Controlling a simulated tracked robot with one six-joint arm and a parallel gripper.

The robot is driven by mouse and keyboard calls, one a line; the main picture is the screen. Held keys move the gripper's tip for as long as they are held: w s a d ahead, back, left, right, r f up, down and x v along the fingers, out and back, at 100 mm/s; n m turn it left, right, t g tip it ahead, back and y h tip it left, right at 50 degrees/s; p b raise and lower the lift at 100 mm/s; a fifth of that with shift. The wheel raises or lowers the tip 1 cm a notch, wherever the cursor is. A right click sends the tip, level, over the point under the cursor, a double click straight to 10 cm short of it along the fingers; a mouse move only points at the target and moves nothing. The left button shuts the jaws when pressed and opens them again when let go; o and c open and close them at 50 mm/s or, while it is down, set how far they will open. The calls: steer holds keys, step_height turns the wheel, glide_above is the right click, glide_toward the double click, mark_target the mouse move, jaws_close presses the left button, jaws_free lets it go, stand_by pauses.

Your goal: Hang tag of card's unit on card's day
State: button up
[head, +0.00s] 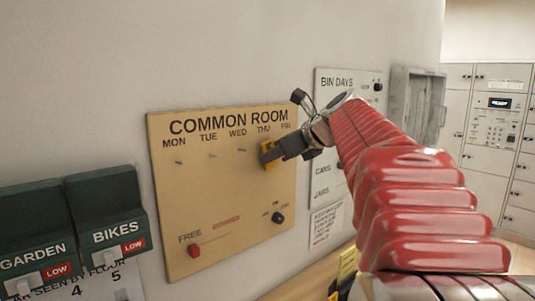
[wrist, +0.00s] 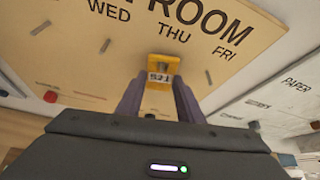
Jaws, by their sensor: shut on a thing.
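The tan COMMON ROOM board (head: 220,205) hangs on the wall, with MON to FRI printed across its top and a small peg below each visible day. My gripper (head: 272,153) is shut on a yellow tag (head: 267,160) in front of the board, below THU. In the wrist view the tag (wrist: 158,70) sits between my fingers and carries a small number that looks like 521. It covers the place below THU, so I cannot tell whether it touches a peg. The WED peg (wrist: 105,45) and FRI peg (wrist: 208,77) look bare. I cannot make out the card.
Green GARDEN (head: 35,240) and BIKES (head: 105,210) boxes with switches are at the left. The board has a red FREE slider (head: 194,250) and a black knob (head: 278,218). A BIN DAYS panel (head: 345,100) and a grey box (head: 415,105) are beyond my arm; lockers (head: 490,165) stand right.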

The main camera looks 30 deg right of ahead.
stand_by(0.4)
steer(key=o, duration=1)
steer(key=shift+o, duration=0.2)
steer(key=shift+s+r, duration=0.1)
steer(key=v, duration=1.3)
steer(key=shift+s, duration=0.25)
steer(key=shift+a, duration=0.1)
